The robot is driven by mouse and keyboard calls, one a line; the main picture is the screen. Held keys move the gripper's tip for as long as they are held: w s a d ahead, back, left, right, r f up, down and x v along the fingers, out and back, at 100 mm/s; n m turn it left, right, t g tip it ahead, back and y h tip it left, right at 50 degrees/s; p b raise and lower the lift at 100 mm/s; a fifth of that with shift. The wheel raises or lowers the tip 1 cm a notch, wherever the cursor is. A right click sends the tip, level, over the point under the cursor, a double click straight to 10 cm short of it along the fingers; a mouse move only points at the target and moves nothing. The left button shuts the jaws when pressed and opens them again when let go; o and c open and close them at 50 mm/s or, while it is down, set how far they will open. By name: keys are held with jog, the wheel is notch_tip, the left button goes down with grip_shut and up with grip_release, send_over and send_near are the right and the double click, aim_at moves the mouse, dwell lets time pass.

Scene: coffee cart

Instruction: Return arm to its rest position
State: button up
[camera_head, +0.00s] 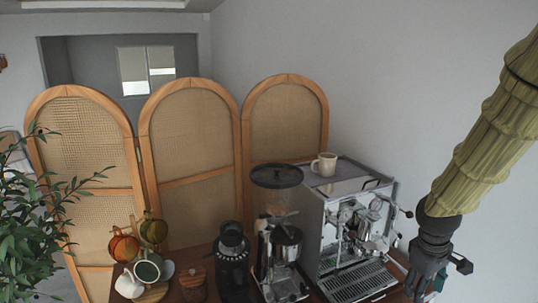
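My arm comes in from the right edge of the head view in a yellow-green ribbed sleeve. My gripper (425,283) is dark and points down at the lower right, just right of the espresso machine (310,235). Its fingers are small and partly cut by the lower edge, so I cannot tell whether they are open or shut. I see no object clearly held in it. A small pale thing shows beside the fingers, too little of it to name.
A beige mug (324,164) stands on the machine. A plant (40,225) is far left; a folding screen (190,130) stands behind.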

jog(key=s+a+f+m+y+b, duration=0.1)
jog(key=s+a+f+b, duration=0.15)
jog(key=f, duration=0.65)
jog(key=s+a+f+b, duration=0.1)
jog(key=a+f, duration=0.2)
jog(key=f, duration=0.6)
jog(key=s+a+f+m+y+b, duration=0.1)
jog(key=a+f+b, duration=0.15)
jog(key=f, duration=0.65)
jog(key=s+a+f+m+b, duration=0.1)
jog(key=s+a+f+b, duration=0.2)
jog(key=s+f, duration=0.8)
jog(key=s+a+f+m+g+b, duration=0.1)
jog(key=s+a+f+b, duration=0.3)
jog(key=s+f, duration=0.7)
notch_tip(320, 180, down, 5)
jog(key=shift+s+a+r+m+b, duration=0.1)
jog(key=shift+s+a+m+b, duration=0.1)
jog(key=shift+s+m+b, duration=0.35)
jog(key=shift+w+d, duration=0.1)
